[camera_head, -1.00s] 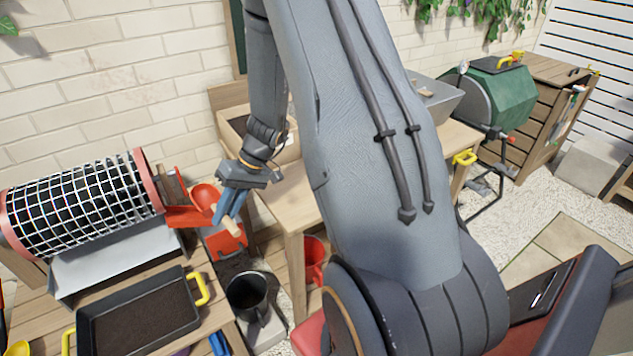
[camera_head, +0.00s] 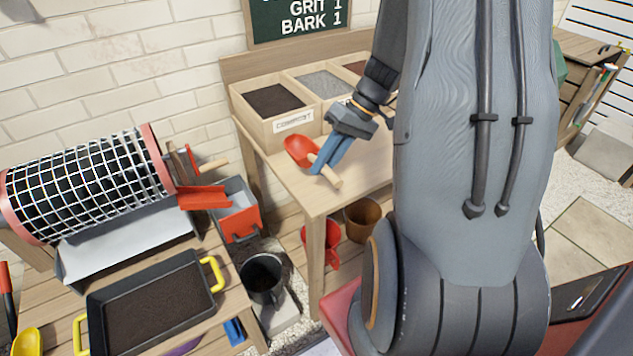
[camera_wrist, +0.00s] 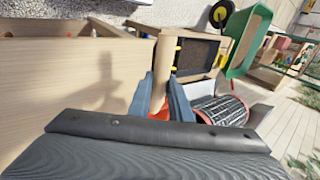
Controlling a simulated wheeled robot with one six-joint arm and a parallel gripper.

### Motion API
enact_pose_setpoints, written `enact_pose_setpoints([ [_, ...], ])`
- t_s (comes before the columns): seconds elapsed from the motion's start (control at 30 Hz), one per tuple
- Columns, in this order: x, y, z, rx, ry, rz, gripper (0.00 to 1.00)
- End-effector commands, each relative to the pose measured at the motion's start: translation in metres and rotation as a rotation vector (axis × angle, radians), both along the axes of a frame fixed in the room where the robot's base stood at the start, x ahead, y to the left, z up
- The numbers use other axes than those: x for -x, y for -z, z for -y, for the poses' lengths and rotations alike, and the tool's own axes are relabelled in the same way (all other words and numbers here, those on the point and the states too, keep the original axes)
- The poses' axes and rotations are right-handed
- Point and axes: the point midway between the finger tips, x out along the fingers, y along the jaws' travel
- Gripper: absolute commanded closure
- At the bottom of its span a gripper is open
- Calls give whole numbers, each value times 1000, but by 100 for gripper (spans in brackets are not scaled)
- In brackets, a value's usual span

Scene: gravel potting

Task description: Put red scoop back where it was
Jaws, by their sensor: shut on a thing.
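The red scoop (camera_head: 298,150) has a red bowl and a pale wooden handle. My gripper (camera_head: 323,169), with blue fingers, is shut on the handle, whose end sticks out toward the lower right. The scoop is over the left part of the wooden table (camera_head: 318,195), in front of the compost bin. I cannot tell whether it touches the tabletop. In the wrist view the wooden handle (camera_wrist: 163,58) stands between the fingers (camera_wrist: 160,98), and a bit of red shows below it; most of the bowl is hidden.
The compost bin (camera_head: 268,128) and further bins stand along the table's back. A mesh drum (camera_head: 85,185) and a black tray (camera_head: 150,305) with dark soil are at the left. A black bucket (camera_head: 262,278), a red bucket (camera_head: 330,245) and a brown pot (camera_head: 362,218) stand below.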

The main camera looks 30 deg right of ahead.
Motion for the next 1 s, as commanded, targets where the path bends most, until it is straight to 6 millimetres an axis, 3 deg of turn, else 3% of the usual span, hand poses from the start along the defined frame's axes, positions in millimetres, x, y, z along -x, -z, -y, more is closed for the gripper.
enact_pose_setpoints([
  [0.6,-1,64,-2,0,-2,0,100],
  [1.0,-1,70,-1,1,-2,2,100],
])
